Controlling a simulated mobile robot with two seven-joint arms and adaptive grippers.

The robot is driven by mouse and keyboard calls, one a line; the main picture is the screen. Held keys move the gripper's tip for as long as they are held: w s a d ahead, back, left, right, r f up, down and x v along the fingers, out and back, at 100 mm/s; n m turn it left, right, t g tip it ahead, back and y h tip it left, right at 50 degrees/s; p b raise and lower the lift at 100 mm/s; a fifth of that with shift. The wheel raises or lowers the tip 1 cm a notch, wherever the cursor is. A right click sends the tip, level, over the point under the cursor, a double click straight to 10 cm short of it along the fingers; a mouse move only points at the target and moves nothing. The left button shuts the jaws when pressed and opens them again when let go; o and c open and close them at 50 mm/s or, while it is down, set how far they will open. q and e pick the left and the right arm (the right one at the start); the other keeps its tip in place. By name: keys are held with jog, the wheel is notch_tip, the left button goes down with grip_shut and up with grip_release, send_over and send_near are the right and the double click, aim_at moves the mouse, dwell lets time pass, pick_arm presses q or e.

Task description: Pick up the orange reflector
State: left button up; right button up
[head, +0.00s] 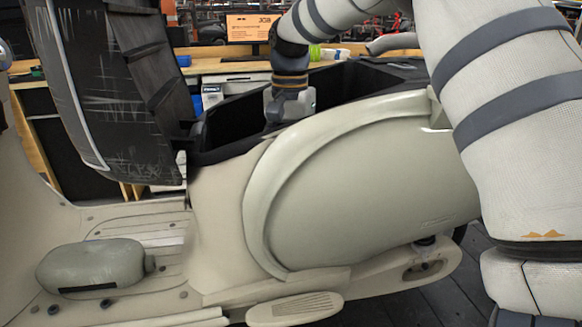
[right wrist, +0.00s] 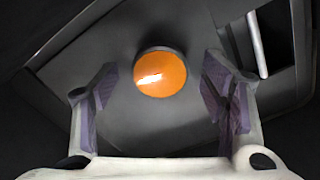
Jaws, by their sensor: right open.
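The orange reflector (right wrist: 161,74) is a round, shiny disc on a dark grey surface in the right wrist view. It lies ahead of my right gripper (right wrist: 161,95), between the lines of its two fingers. The fingers are spread wide, with nothing between them, and do not touch the reflector. In the head view my right arm reaches down into the open dark compartment of the scooter (head: 360,200). The fingertips and the reflector are hidden there by the compartment wall. My left gripper is not seen.
The compartment's dark walls (head: 235,121) stand close around my right wrist. A raised seat (head: 110,90) stands to the left. A light metal rod (right wrist: 257,45) is at the upper right of the right wrist view. A grey-green container (head: 92,264) lies on the footboard. A workbench (head: 220,67) is behind.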

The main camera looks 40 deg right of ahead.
jog(key=c, duration=1)
